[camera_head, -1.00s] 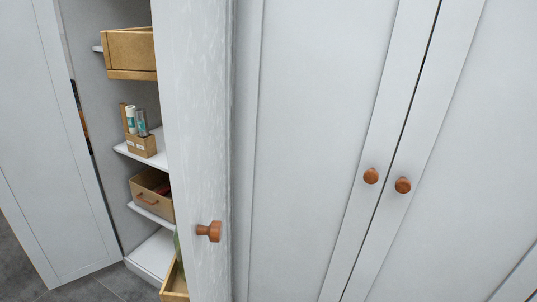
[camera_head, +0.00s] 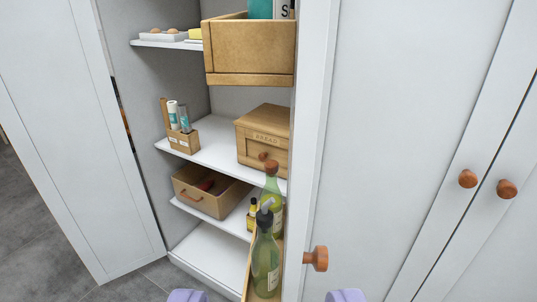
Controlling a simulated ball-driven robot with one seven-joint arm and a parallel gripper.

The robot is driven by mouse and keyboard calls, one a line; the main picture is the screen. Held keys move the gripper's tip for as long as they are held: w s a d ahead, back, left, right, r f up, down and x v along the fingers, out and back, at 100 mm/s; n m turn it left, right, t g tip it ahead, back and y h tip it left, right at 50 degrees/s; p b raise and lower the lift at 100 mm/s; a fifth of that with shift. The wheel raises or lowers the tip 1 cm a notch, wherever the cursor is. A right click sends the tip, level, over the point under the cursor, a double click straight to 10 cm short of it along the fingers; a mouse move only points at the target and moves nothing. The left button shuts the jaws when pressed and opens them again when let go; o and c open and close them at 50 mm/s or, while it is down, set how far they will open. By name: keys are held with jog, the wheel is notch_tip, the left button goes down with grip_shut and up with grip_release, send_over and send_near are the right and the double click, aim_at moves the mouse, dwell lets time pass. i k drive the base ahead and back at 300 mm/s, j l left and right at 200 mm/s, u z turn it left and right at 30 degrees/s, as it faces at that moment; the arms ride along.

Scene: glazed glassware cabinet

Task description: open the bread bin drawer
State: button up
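The bread bin (camera_head: 264,137) is a wooden box marked BREAD on a white shelf inside the open cabinet, at the centre of the view. My gripper (camera_head: 265,297) shows only as two lilac fingertips at the bottom edge, set wide apart. It is open, with nothing seen held, and is well in front of the bread bin.
Green glass bottles (camera_head: 265,256) stand in a wooden tray (camera_head: 249,277) below and in front of the bin. A white door (camera_head: 320,150) with a wooden knob (camera_head: 316,258) borders the opening on the right. A wooden crate (camera_head: 250,50) juts out above. The left door (camera_head: 75,140) stands open.

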aim_at(254, 148)
jog(key=i+j, duration=0.45)
jog(key=j, duration=0.2)
jog(key=i+j+z, duration=0.25)
jog(key=j, duration=0.35)
jog(key=i+j+z, duration=0.1)
jog(key=i+j, duration=0.2)
jog(key=i+j+z, duration=0.15)
jog(key=j, duration=0.25)
jog(key=i+j+z, duration=0.1)
jog(key=j, duration=0.25)
jog(key=i+j+z, duration=0.15)
jog(key=j, duration=0.2)
jog(key=i+z, duration=0.25)
jog(key=z, duration=0.15)
jog(key=i+z, duration=0.25)
jog(key=z, duration=0.15)
